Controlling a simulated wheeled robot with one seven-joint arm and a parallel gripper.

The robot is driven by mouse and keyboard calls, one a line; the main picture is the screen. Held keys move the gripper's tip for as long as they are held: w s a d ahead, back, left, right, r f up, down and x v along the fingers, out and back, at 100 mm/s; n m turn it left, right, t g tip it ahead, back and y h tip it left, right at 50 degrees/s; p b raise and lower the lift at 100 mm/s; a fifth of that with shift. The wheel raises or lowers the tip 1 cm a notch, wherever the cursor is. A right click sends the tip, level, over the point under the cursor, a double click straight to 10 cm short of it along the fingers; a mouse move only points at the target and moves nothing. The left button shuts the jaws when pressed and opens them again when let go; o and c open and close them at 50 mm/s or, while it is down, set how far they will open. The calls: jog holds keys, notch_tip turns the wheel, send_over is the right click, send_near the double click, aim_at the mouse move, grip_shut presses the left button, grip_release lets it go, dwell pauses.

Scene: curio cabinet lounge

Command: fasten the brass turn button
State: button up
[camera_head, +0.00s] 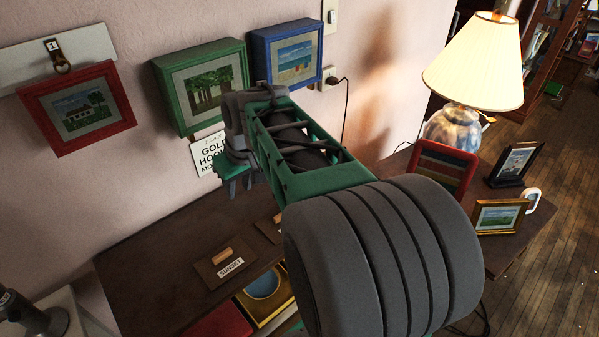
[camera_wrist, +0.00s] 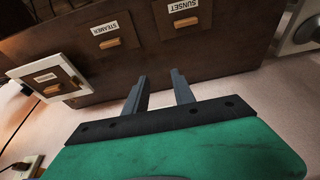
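No part is clearly recognisable as the brass turn button. A brass-coloured hook (camera_head: 58,58) on a white rail holds up the red-framed picture (camera_head: 78,105). Tan bars sit on brown plates on the dark cabinet top: one above the SUNSET label (camera_head: 221,256), also in the wrist view (camera_wrist: 186,22), and one by the STEAMER label (camera_wrist: 110,43). A white-edged panel (camera_wrist: 22,74) in the wrist view carries another tan bar (camera_wrist: 52,90). My gripper (camera_head: 240,184) is above the cabinet near the wall. Its fingers (camera_wrist: 161,86) are apart with nothing between them.
Green (camera_head: 157,75) and blue (camera_head: 258,52) framed pictures hang on the wall behind my arm. A sign (camera_head: 207,152) is partly hidden by my gripper. A lamp (camera_head: 474,62) and small frames (camera_head: 499,217) stand at the right. A yellow-edged compartment (camera_head: 287,298) is open in front.

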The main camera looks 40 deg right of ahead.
jog(key=w+d+f+b, duration=0.2)
jog(key=d+f, duration=0.2)
jog(key=d, duration=0.9)
jog(key=w+d+f+b, duration=0.1)
jog(key=d+f, duration=0.2)
jog(key=d, duration=1)
jog(key=shift+t, duration=0.4)
jog(key=x, duration=0.7)
jog(key=shift+w+d, duration=0.1)
jog(key=shift+w+f, duration=0.15)
jog(key=shift+f, duration=0.15)
grip_shut()
